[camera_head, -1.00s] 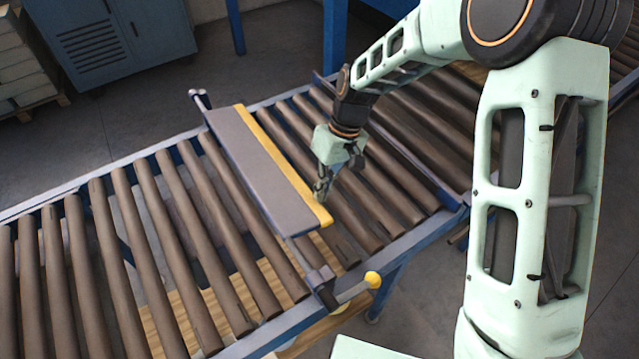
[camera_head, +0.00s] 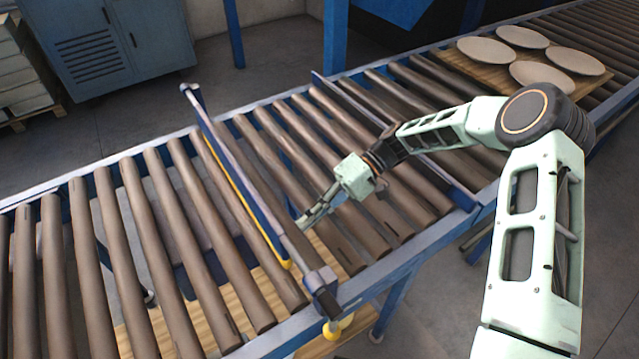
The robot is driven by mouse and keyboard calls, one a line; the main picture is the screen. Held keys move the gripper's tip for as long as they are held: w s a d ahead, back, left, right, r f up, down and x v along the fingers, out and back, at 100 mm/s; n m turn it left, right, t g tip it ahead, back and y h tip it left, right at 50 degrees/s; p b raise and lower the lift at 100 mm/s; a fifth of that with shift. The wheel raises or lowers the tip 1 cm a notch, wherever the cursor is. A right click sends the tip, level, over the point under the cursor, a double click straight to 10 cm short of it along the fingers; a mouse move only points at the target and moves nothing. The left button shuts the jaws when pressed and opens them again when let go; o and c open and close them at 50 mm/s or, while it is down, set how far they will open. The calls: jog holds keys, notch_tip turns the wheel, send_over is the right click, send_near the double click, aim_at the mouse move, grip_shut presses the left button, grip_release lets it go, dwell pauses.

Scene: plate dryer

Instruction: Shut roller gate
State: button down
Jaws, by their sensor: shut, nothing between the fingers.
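The roller gate (camera_head: 240,165) spans the roller conveyor from the far rail to the near rail. It is seen nearly edge-on as a narrow blue-grey panel, with its yellow edge (camera_head: 247,212) low on the left side. Its pivot bracket (camera_head: 321,287) sits on the near rail. My gripper (camera_head: 301,224) is shut and empty, low over the rollers just right of the panel's near half. I cannot tell whether its tips touch the panel.
Rollers (camera_head: 130,225) run on both sides of the gate. Several round plates (camera_head: 543,77) lie on a wooden board at the upper right. A low blue crossbar (camera_head: 400,140) crosses the conveyor behind my arm. A blue cabinet (camera_head: 108,45) stands at the upper left.

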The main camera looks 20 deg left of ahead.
jog(key=shift+s+a+f+g+y+b, duration=0.3)
jog(key=shift+s+f+g+b, duration=0.1)
jog(key=shift+b, duration=0.15)
dwell(0.4)
